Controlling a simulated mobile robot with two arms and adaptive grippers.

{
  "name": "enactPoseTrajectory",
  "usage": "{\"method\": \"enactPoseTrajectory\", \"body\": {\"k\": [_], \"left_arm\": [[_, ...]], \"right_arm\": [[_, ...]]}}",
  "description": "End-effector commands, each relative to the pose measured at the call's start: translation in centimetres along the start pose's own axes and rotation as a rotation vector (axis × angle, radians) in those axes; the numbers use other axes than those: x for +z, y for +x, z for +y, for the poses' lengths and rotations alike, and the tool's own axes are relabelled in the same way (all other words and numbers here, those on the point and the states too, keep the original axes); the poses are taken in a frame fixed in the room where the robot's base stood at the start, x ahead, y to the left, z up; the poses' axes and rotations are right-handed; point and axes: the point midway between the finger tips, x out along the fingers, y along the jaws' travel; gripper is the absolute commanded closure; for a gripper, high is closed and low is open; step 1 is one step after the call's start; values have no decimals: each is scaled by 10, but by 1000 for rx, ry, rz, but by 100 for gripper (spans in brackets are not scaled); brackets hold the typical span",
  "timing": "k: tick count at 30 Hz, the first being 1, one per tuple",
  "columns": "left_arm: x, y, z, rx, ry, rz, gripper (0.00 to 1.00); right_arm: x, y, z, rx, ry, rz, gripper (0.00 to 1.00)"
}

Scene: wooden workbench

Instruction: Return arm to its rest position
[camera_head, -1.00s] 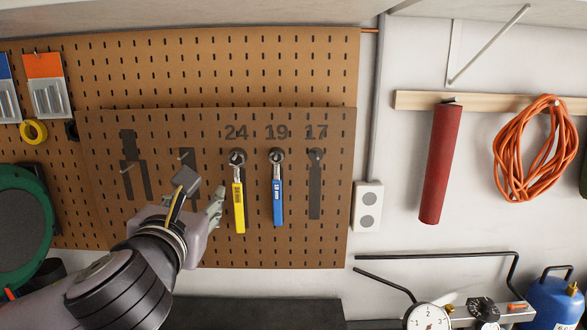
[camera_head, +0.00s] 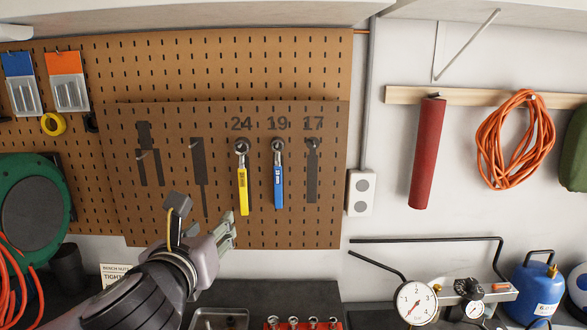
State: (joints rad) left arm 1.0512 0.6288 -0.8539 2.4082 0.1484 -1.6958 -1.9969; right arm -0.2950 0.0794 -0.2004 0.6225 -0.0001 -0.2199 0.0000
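My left arm comes in from the lower left. Its gripper (camera_head: 229,228) is in front of the lower part of the pegboard, below the yellow wrench. I see its fingers from the side, and whether they are open or shut is unclear. Nothing shows held in it. The yellow-handled wrench (camera_head: 242,185) hangs under the number 24, and the blue-handled wrench (camera_head: 278,182) hangs under 19. The outline under 17 (camera_head: 312,175) is bare, as are two tool outlines at the left. My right gripper is not in view.
The pegboard (camera_head: 225,75) stands behind the arm. Below are a metal tray (camera_head: 219,318), a red socket holder (camera_head: 303,323) and a pressure gauge (camera_head: 416,301). A green reel (camera_head: 32,208) is at left. A red tube (camera_head: 427,155) and orange cable (camera_head: 515,140) hang at right.

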Motion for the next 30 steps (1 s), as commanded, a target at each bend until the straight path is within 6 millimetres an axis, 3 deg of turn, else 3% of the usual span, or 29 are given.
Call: {"method": "enactPoseTrajectory", "body": {"k": [8,16,20,24,30], "left_arm": [[-72,5,-2,-1,-426,162,59],[-192,-10,13,203,-1177,395,59],[-254,-30,30,408,-1548,456,59],[-319,-61,53,688,-1910,451,59],[-382,-108,81,1038,-2237,335,59]], "right_arm": [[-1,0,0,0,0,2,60],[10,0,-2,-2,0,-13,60],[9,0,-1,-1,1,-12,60],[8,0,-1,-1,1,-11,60],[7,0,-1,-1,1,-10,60]]}}
